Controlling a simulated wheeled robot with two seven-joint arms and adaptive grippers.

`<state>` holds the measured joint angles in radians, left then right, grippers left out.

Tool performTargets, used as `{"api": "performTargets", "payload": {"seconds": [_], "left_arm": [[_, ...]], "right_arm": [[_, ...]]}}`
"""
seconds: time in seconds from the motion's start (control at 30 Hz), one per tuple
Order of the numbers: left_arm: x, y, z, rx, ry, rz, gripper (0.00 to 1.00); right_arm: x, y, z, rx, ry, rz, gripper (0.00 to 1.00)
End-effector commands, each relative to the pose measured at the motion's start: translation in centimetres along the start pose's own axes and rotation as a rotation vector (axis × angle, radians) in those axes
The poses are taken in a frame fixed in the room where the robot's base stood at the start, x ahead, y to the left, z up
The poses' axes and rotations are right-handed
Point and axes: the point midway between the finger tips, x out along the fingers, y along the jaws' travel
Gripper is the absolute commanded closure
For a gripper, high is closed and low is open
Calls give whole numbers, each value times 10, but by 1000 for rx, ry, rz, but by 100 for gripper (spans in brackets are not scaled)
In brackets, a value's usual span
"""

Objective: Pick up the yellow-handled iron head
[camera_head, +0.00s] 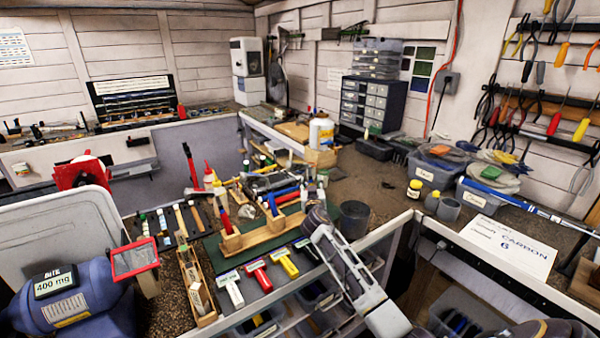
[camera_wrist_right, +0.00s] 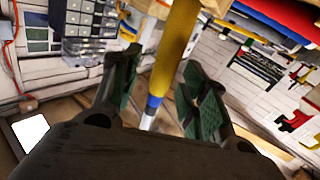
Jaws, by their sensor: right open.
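In the right wrist view, a yellow handle (camera_wrist_right: 177,45) with a blue ring and a silver metal end runs between the two green-padded fingers of my right gripper (camera_wrist_right: 158,85). The fingers are apart, with a visible gap on each side of the handle. In the head view, my right gripper (camera_head: 318,210) is at the right end of a wooden rack (camera_head: 262,234) holding red and blue handles. The yellow handle cannot be made out there; the gripper may hide it. My left gripper is not in view.
White, red, yellow (camera_head: 286,262) and blue T-shaped tools lie on a green mat before the rack. A dark cup (camera_head: 354,218) stands close to the right of my gripper. A white sign (camera_head: 508,246) lies farther right.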

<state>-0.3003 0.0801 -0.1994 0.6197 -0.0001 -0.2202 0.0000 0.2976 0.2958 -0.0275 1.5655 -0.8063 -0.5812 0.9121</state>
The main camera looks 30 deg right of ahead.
Motion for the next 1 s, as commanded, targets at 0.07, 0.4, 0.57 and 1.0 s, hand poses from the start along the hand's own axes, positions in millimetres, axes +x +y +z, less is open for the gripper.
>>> {"api": "performTargets", "payload": {"seconds": [0.07, 0.4, 0.57, 1.0], "left_arm": [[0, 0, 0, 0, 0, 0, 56], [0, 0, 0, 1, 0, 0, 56], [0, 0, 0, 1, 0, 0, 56], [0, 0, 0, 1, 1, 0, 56]], "right_arm": [[0, 0, 0, 0, 0, 0, 56], [0, 0, 0, 0, 0, 0, 93], [0, 0, -1, 1, 2, 0, 100], [0, 2, -16, 1, 4, 2, 100]]}}
